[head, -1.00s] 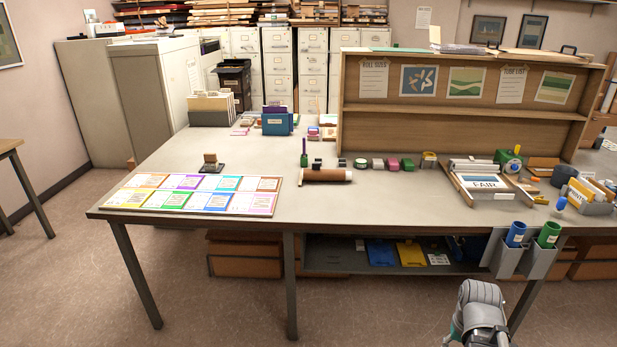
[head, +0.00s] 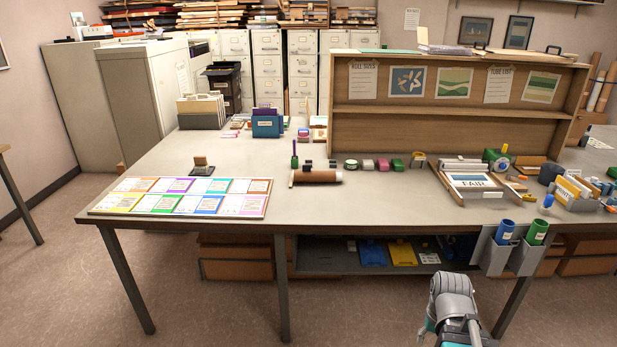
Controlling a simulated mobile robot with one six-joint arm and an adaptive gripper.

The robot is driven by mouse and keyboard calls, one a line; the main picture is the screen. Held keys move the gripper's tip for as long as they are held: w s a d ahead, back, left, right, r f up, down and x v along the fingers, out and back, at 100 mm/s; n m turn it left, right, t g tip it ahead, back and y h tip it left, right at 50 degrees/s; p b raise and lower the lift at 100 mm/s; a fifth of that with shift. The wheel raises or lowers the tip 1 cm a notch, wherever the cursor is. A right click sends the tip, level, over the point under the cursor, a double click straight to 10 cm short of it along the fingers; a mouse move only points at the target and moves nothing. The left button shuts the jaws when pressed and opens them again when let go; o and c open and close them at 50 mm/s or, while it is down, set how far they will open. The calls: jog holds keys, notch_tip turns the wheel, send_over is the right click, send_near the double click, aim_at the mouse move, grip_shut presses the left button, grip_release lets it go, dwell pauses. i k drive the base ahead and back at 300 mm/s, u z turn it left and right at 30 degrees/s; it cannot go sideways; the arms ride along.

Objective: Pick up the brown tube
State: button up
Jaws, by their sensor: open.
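The brown tube (head: 318,176) lies on its side across the middle of the grey worktable (head: 375,205), roughly parallel to the table's front edge. Small dark items stand just behind it. At its left end is a thin pale upright piece whose nature I cannot tell. Only a grey and teal part of my arm shows at the lower right, in front of the table. My gripper's fingers are not visible, and nothing of mine is near the tube.
A colourful card chart (head: 185,197) lies left of the tube, with a stamp (head: 201,165) behind it. A wooden shelf unit (head: 450,118) stands behind. A FAIR tray (head: 476,184) is to the right; holders with a blue tube (head: 505,233) and a green tube (head: 537,233) hang at the front edge.

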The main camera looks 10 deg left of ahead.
aim_at(307, 175)
jog(key=u, duration=0.05)
jog(key=i, duration=0.95)
jog(key=z, duration=0.05)
